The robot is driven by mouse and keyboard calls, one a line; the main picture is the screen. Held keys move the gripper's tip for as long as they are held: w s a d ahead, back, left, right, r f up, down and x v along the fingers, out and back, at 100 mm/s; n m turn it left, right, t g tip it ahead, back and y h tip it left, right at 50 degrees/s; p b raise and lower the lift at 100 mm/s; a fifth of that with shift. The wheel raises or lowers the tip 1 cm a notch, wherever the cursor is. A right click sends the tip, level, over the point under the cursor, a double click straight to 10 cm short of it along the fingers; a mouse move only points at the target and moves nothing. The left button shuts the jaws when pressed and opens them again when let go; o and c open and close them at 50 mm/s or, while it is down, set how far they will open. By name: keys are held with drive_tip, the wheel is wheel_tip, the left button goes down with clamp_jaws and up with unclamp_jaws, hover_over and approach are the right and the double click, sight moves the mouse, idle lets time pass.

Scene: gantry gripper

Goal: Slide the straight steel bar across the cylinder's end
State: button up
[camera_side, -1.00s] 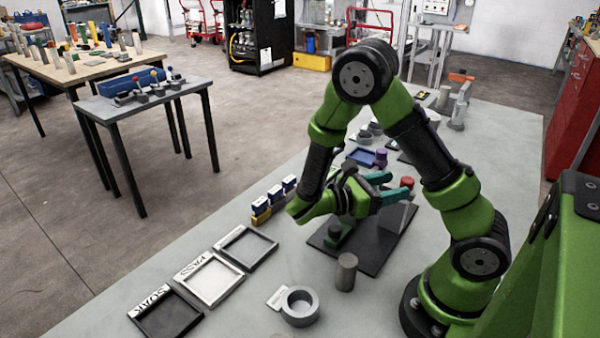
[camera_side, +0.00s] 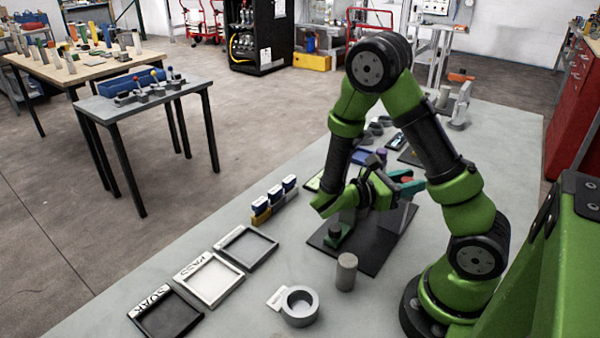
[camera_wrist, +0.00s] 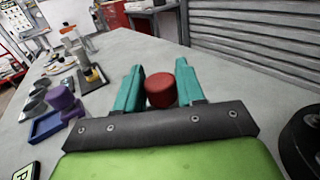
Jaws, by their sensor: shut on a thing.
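My gripper (camera_side: 406,184) has its teal fingers on either side of a red knob (camera_wrist: 160,88) and is shut on it. In the side view the knob (camera_side: 406,182) shows only partly between the fingers, above a pale upright panel (camera_side: 399,216) on a dark base plate (camera_side: 372,262). I cannot make out the straight steel bar; whether the knob belongs to it is unclear. A plain grey cylinder (camera_side: 346,272) stands upright beside the plate's near edge. A green block (camera_side: 335,234) sits on the plate, partly hidden by my arm.
A grey ring (camera_side: 299,307) lies in front of the cylinder. Three trays, black (camera_side: 187,331), white (camera_side: 211,304) and grey (camera_side: 274,250), line the bench's left side. Small blue-topped blocks (camera_side: 273,193) stand behind them. A blue tray with a purple piece (camera_wrist: 62,100) lies left in the wrist view.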

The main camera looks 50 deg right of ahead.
clamp_jaws()
drive_tip(key=w, duration=0.9)
drive_tip(key=shift+w, duration=0.1)
drive_tip(key=o, duration=0.9)
unclamp_jaws()
drive_tip(key=shift+a, duration=0.1)
drive_tip(key=v, duration=1.6)
drive_tip(key=shift+w+a, duration=0.15)
drive_tip(key=shift+a, duration=0.2)
